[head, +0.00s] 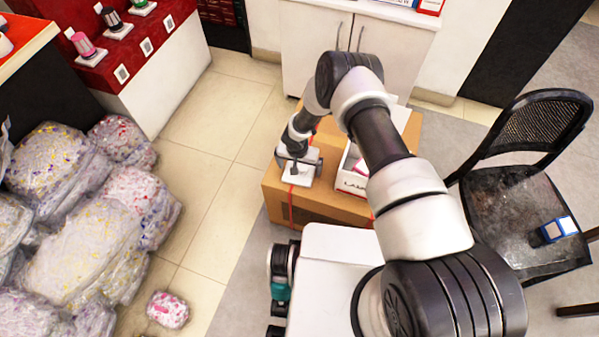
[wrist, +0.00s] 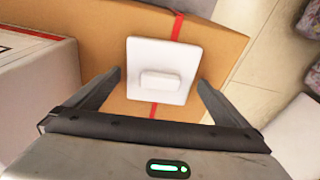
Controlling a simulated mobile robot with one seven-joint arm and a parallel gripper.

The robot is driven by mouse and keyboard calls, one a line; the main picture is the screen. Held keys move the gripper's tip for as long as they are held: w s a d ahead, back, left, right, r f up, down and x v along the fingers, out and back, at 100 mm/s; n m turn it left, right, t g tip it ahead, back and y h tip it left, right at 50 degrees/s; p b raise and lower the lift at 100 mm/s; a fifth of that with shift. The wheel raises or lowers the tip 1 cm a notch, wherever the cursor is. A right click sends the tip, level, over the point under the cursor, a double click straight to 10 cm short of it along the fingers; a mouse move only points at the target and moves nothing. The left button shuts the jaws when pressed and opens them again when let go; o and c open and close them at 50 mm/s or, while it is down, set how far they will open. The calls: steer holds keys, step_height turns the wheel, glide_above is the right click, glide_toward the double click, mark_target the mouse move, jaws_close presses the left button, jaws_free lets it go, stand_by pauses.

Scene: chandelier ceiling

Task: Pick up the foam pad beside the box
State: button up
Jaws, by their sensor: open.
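The foam pad is a flat white square with a small raised white block on top (wrist: 140,57); in the head view its white surface (head: 299,179) shows under my gripper. It lies on a brown cardboard carton (head: 330,208), across a red strap. A white box with lettering (head: 352,183) stands to its right in the head view, and at the left in the wrist view (wrist: 40,95). My gripper (wrist: 159,79) is open above the pad, one finger toward each side of it, with nothing held. In the head view my gripper (head: 297,160) partly hides the pad.
Several wrapped bundles (head: 95,220) lie on the floor at the left. A black chair (head: 520,200) with a small blue and white item (head: 558,229) on its seat stands at the right. A white cabinet (head: 400,55) is behind the carton. Tiled floor (head: 215,185) is clear left of the carton.

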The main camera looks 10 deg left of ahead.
steer(key=shift+f, duration=0.35)
steer(key=c, duration=0.9)
